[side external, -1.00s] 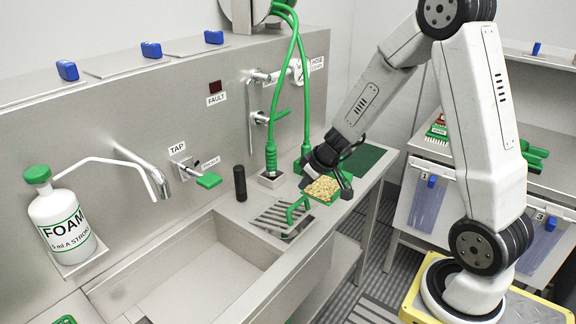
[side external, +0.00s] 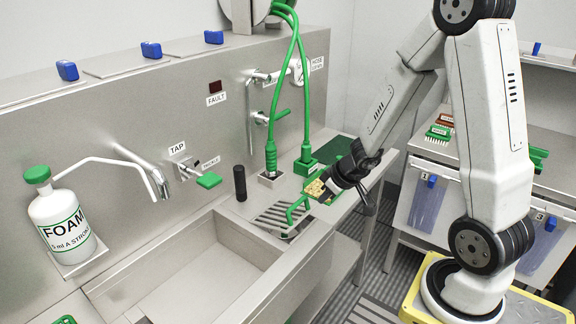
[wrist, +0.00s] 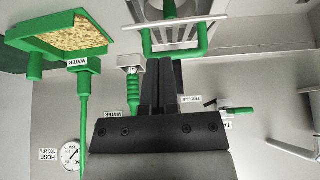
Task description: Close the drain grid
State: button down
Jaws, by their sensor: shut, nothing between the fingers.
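The drain grid (side external: 268,218), a slatted metal panel, is at the right end of the sink. Its green U-shaped handle (side external: 297,207) stands up from it. In the wrist view the handle (wrist: 202,40) and some grid bars (wrist: 180,12) show at the top, past my fingertips. My gripper (side external: 324,180) is shut and empty, above and to the right of the handle in the side view. In the wrist view my gripper (wrist: 160,64) points at the handle; I cannot tell whether it touches. I cannot tell how flat the grid lies.
A green tray with grainy tan filling (wrist: 75,38) is beside the grid, partly hidden by my gripper in the side view. Green hoses (side external: 270,110), a dark upright cylinder (side external: 240,183) and a green tap lever (side external: 209,181) stand near. The sink basin (side external: 205,265) is empty.

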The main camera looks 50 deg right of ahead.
jog(key=shift+s+f, duration=0.2)
jog(key=shift+s, duration=0.5)
jog(key=shift+s+f, duration=0.15)
jog(key=shift+s, duration=0.5)
jog(key=w+a+r+g, duration=0.1)
jog(key=w+r+g, duration=0.1)
jog(key=w+r, duration=0.7)
jog(key=shift+a+r, duration=0.4)
jog(key=shift+r, duration=1.15)
jog(key=shift+f, duration=0.1)
